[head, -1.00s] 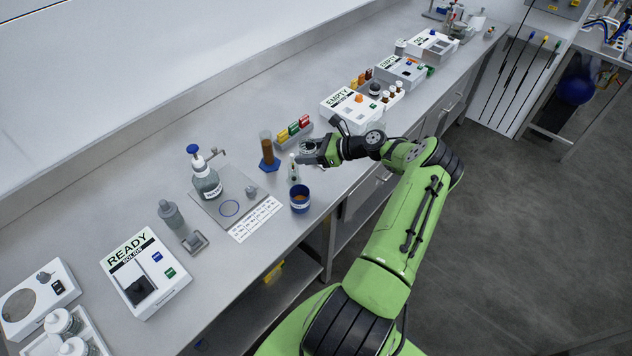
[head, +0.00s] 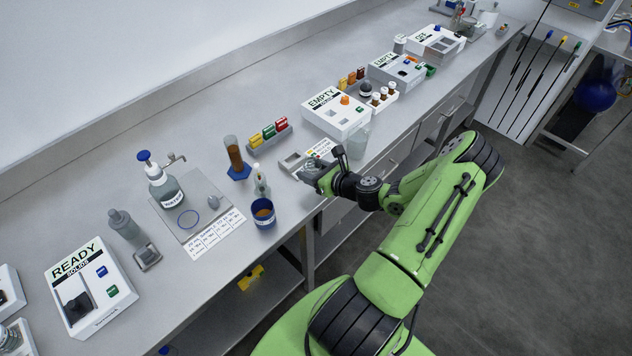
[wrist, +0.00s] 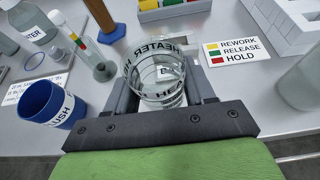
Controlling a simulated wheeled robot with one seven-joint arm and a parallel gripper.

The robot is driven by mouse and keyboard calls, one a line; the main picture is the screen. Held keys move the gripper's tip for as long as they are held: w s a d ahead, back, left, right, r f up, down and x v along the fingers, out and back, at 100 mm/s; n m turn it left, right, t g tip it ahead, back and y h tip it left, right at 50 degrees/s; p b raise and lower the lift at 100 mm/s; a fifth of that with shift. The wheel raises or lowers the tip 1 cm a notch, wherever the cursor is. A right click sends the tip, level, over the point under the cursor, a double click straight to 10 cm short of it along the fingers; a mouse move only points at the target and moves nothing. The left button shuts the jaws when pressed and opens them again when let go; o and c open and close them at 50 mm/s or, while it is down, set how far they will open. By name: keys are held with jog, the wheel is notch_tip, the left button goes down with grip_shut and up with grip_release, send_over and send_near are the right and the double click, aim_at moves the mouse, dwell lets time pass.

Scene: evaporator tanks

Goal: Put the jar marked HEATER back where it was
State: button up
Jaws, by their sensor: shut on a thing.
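The jar marked HEATER (wrist: 158,72) is a clear, ring-like glass vessel with black lettering. In the wrist view it stands between the two fingers of my gripper (wrist: 162,92), which is shut on it. A white label with partly hidden black letters shows through the glass. In the head view my gripper (head: 311,172) is at the front part of the bench, right of the blue cup; the jar there is small and mostly hidden by the fingers. I cannot tell whether the jar touches the bench.
A clear beaker (head: 358,143) and an EMPTY box (head: 337,115) are to the right.

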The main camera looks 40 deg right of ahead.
jog(key=f, duration=0.4)
jog(key=shift+d+f, duration=0.2)
jog(key=shift+f, duration=0.05)
jog(key=shift+f+b, duration=0.2)
jog(key=shift+b, duration=0.2)
jog(key=o, duration=1.2)
